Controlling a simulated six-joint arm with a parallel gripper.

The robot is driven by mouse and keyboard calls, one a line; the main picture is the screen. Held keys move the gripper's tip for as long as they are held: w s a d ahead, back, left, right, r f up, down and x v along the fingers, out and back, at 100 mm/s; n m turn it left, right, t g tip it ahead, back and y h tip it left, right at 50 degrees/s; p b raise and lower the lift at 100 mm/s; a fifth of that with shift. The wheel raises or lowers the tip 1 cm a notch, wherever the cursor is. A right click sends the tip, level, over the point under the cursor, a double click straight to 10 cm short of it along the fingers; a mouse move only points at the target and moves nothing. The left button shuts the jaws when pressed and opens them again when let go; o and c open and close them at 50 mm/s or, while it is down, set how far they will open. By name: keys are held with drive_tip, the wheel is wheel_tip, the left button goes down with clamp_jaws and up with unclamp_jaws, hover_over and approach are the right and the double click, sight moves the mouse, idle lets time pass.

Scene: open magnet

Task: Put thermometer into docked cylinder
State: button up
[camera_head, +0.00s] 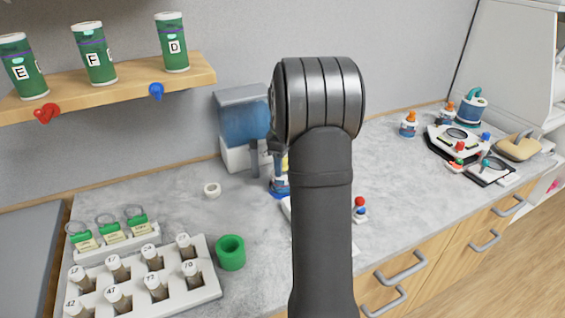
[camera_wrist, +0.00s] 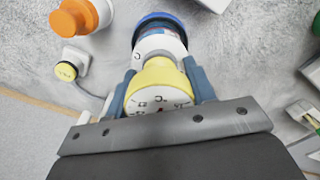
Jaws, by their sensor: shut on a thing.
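My gripper (camera_wrist: 160,82) is shut on a yellow thermometer (camera_wrist: 165,76) with a white, marked dial facing the wrist camera. Its blue-grey fingers sit on either side of the yellow body. Just beyond, a cylinder (camera_wrist: 160,43) with a white top and blue rim shows, partly covered by the thermometer. The two overlap in the wrist view; I cannot tell whether the thermometer's lower end is inside it. In the head view a blue base (camera_head: 280,187), probably the cylinder's, shows beside my arm, which hides most of it and the thermometer.
An orange-capped bottle (camera_wrist: 75,17) and a white part with a yellow button (camera_wrist: 67,70) are close by. A blue water tank (camera_head: 245,122) stands behind.

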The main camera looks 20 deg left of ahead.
drive_tip(key=shift+f, duration=0.1)
drive_tip(key=shift+s+f, duration=0.1)
drive_tip(key=shift+f, duration=0.5)
drive_tip(key=o, duration=1.1)
drive_tip(key=shift+f, duration=0.15)
drive_tip(key=shift+c, duration=0.2)
wheel_tip(320, 180, up, 14)
drive_tip(key=shift+f, duration=0.1)
drive_tip(key=shift+f, duration=0.1)
